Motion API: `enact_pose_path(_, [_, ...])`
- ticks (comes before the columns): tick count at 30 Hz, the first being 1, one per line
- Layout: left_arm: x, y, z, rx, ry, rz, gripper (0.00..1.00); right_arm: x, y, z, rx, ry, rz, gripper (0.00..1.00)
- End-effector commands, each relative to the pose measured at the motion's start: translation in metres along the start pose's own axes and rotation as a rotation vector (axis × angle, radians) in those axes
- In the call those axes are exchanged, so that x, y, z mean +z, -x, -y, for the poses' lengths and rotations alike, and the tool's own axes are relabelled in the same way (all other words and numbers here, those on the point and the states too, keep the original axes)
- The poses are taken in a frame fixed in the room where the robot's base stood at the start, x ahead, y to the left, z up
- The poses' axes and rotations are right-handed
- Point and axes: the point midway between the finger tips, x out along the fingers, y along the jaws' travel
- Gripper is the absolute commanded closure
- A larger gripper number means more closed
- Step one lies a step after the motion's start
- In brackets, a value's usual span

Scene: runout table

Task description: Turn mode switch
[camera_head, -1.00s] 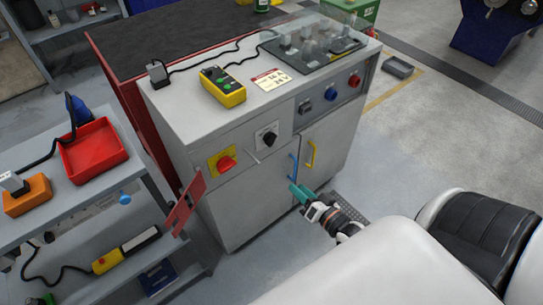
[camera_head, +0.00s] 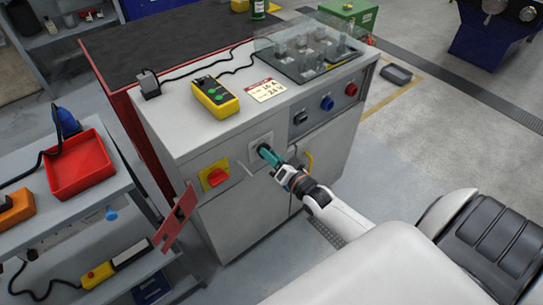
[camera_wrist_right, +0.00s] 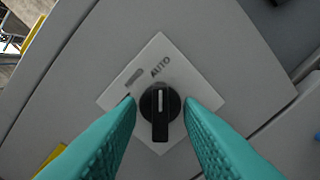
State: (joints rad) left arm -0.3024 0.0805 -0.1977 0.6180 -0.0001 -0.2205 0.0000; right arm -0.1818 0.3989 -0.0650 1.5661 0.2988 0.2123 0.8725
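The mode switch (camera_wrist_right: 160,110) is a black rotary knob with a white line, on a white plate (camera_wrist_right: 108,98) tilted in the right wrist view. The plate reads AUTO by its upper edge; another mark beside it is too blurred to read. In the head view the plate (camera_head: 257,141) is on the grey cabinet's front, and the knob is largely hidden by my gripper. My right gripper (camera_head: 265,153) is open in front of the switch. Its teal fingers lie on either side of the knob in the wrist view, with gaps to it. My left gripper is out of view.
Blue (camera_head: 327,103) and red (camera_head: 351,90) knobs sit to the right.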

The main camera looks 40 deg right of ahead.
Motion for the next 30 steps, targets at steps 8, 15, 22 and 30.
enact_pose_path(8, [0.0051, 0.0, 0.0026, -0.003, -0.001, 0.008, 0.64, -0.0003, -0.0015, 0.0, 0.0, 0.0, -0.001, 0.67])
enact_pose_path(15, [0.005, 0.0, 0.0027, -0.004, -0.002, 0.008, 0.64, -0.0003, -0.0013, 0.0001, 0.0, 0.0, -0.001, 1.0])
enact_pose_path(22, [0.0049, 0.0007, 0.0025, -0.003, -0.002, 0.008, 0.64, 0.0, -0.0012, -0.0001, 0.0, 0.01, -0.001, 1.0])
enact_pose_path(30, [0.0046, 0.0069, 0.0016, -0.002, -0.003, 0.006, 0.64, 0.0005, -0.0011, -0.0008, -0.001, 0.112, -0.001, 1.0])
